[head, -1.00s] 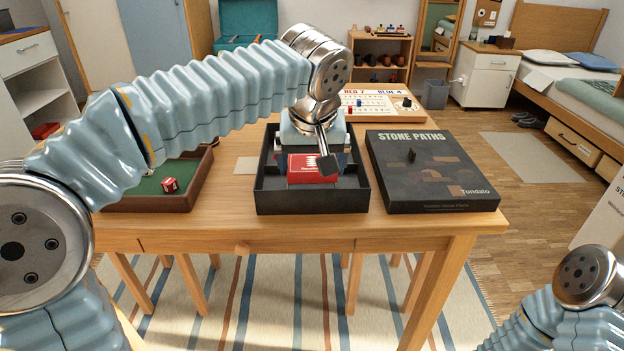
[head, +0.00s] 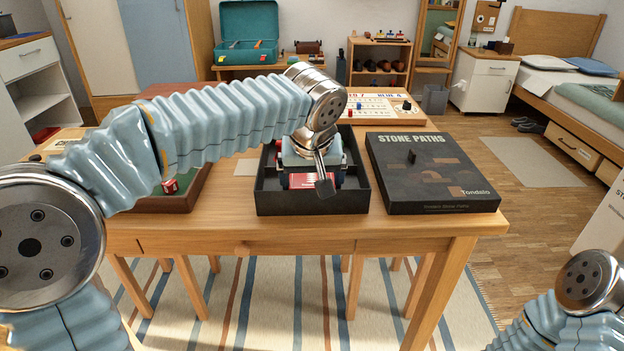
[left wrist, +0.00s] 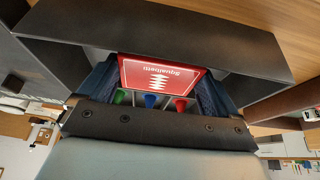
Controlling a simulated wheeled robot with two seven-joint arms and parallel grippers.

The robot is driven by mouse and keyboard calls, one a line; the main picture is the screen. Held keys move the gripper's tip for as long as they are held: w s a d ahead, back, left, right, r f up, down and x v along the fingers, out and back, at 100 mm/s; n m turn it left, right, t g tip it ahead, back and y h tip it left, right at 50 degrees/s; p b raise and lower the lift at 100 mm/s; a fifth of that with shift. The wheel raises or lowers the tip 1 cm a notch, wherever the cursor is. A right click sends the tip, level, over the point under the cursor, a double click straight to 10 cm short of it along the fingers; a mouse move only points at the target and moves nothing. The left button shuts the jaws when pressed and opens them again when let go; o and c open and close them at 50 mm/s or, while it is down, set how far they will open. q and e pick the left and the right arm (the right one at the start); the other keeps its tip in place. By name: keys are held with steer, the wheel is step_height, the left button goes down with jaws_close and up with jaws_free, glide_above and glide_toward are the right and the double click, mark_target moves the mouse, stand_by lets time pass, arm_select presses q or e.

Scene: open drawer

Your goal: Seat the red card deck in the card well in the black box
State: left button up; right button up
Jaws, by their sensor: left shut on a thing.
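The black box (head: 312,205) stands open on the table, near its front edge. My left gripper (head: 311,180) points down inside it, shut on the red card deck (head: 305,180). In the left wrist view the deck (left wrist: 160,78) shows its red face with white print, between dark blue fingers. The deck is low in the box, below the rim as far as I can see. My gripper hides the card well, so I cannot tell whether the deck touches its floor. Green, blue and red pieces (left wrist: 150,100) show beside the deck. My right gripper is out of view.
The dark Stone Paths lid (head: 430,170) lies close to the right of the box. A brown tray with green lining (head: 190,203) and a red die (head: 170,186) is at left. A score board (head: 375,107) lies behind.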

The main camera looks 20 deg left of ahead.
arm_select(q)
steer(key=shift+s+f, duration=0.25)
steer(key=shift+f, duration=0.95)
steer(key=o, duration=0.7)
steer(key=shift+o, duration=0.2)
steer(key=shift+r, duration=0.25)
steer(key=w+p+v, duration=0.1)
steer(key=p+v, duration=0.1)
steer(key=v, duration=1.1)
steer(key=shift+r+p, duration=0.2)
steer(key=shift+p, duration=0.1)
steer(key=shift+w, duration=0.1)
